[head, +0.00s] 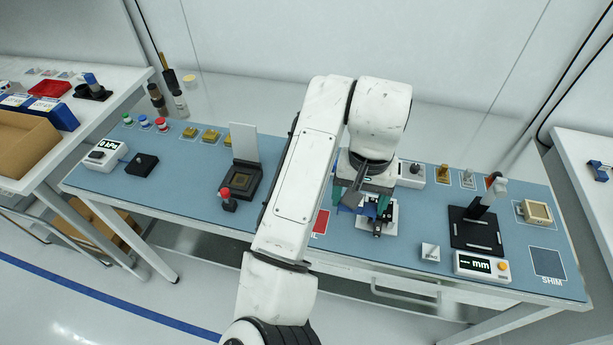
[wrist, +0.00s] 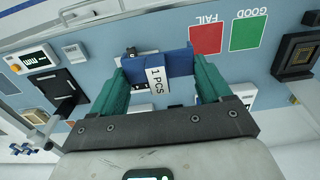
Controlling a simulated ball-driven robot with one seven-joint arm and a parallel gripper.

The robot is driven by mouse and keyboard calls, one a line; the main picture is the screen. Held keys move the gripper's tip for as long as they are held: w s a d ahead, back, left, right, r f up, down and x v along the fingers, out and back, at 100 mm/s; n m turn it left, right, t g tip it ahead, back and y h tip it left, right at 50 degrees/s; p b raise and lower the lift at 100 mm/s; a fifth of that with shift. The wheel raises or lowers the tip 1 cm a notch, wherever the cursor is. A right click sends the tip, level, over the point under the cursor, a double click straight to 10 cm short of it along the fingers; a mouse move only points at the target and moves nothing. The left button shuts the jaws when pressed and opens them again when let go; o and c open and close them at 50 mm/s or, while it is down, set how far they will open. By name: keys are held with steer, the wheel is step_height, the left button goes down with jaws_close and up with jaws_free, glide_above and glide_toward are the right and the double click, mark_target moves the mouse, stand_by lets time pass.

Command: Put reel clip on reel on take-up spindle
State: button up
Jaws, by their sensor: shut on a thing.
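My gripper (head: 364,200) is over the middle of the blue-grey bench, in front of a white unit. In the wrist view its two teal fingers (wrist: 162,78) stand wide apart and are shut on a blue piece (wrist: 180,62) with a white "1 PCS" label. The blue piece also shows below the fingers in the head view (head: 370,209). I cannot tell from its shape whether it is the reel clip. Dark and white parts (head: 377,222) lie just below it, partly hidden by it and the fingers. I cannot make out the reel or the take-up spindle.
A red FAIL patch (wrist: 205,39) and a green GOOD patch (wrist: 247,32) lie near the gripper. A black socket fixture (head: 240,182) and a red-knobbed post (head: 228,199) stand left of my arm. A black gauge stand (head: 476,229) and mm display (head: 482,265) stand right.

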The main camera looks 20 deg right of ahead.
steer(key=w+f, duration=0.3)
steer(key=w, duration=0.1)
steer(key=w+f+b, duration=0.1)
steer(key=w+f, duration=0.1)
steer(key=w, duration=0.2)
steer(key=w+f+b, duration=0.1)
steer(key=w+f, duration=0.2)
steer(key=w, duration=0.1)
steer(key=shift+w+a+f, duration=0.2)
steer(key=shift+f, duration=0.1)
steer(key=shift+w+f, duration=0.3)
steer(key=shift+f, duration=0.1)
steer(key=shift+w+f+p, duration=0.1)
steer(key=shift+f+p, duration=0.25)
steer(key=shift+f, duration=1.3)
steer(key=shift+f, duration=0.15)
steer(key=o, duration=1)
steer(key=shift+c, duration=0.2)
